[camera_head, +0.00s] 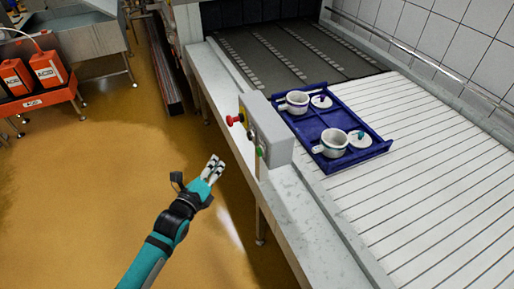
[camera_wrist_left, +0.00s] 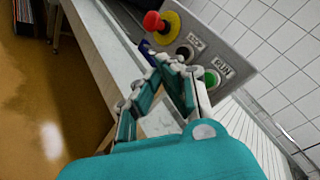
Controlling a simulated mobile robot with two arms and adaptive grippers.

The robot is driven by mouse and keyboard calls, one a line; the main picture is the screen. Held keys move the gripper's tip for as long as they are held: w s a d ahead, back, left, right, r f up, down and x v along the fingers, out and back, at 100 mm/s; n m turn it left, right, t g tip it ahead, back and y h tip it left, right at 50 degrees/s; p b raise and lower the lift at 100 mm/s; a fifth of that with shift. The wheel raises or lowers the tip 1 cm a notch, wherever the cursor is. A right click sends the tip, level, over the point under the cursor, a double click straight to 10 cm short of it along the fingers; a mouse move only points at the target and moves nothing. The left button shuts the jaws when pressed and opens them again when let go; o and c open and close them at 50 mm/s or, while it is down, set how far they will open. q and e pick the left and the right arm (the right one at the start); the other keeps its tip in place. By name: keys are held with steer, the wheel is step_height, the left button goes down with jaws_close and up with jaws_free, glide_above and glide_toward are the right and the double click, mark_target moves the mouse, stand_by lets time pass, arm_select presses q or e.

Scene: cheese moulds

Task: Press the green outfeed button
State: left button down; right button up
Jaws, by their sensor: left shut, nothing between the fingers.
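The green button (camera_head: 260,151) is low on the front face of a grey control box (camera_head: 276,138) at the conveyor's edge. In the left wrist view the green button (camera_wrist_left: 211,78) sits beside a RUN label, just right of the fingers and partly hidden by them. My left gripper (camera_head: 214,163) is shut and empty, left of the box and apart from it in the head view. In the left wrist view its fingers (camera_wrist_left: 165,62) point toward the panel. My right gripper is in neither view.
A red knob on a yellow base (camera_wrist_left: 153,21) and a dark button by a STOP label (camera_wrist_left: 184,52) share the panel. A blue tray (camera_head: 312,128) with white pots and lids stands on the slatted conveyor (camera_head: 430,180). Open floor lies left of the conveyor.

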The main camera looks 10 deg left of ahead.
mark_target(259, 152)
arm_select(q)
steer(key=shift+r, duration=0.35)
steer(key=w+d+b, duration=0.1)
steer(key=w+d, duration=0.4)
steer(key=d, duration=0.2)
steer(key=shift+d+b, duration=0.15)
steer(key=shift+b, duration=0.15)
stand_by(1.2)
steer(key=shift+w+d, duration=0.1)
